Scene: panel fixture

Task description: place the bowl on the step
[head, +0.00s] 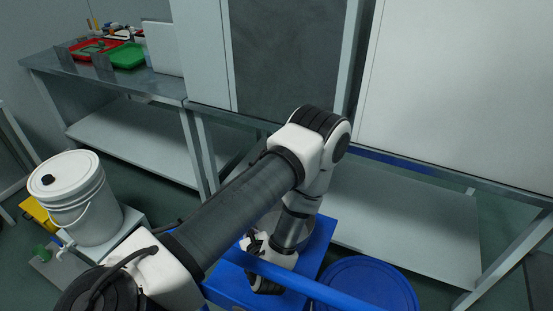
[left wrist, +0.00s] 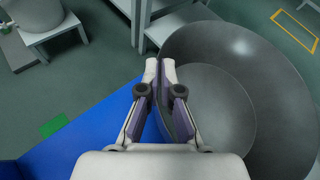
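The bowl (left wrist: 245,95) is large, round and dark grey, and fills the right of the left wrist view. In the head view only part of it (head: 268,224) shows behind my left arm. The step (head: 318,243) is blue, with a bar across its near side; it also shows in the left wrist view (left wrist: 75,145). My left gripper (left wrist: 159,66) has its fingers nearly together on the bowl's left rim, one finger inside and one outside. The bowl is above or on the step; whether it touches cannot be told. My right gripper is out of view.
A white bucket (head: 78,205) with a tap stands on a low stand at left. A round blue lid or drum (head: 367,287) is right of the step. A metal table (head: 110,75) with red and green trays is at back left, and a low shelf (head: 400,220) lies behind.

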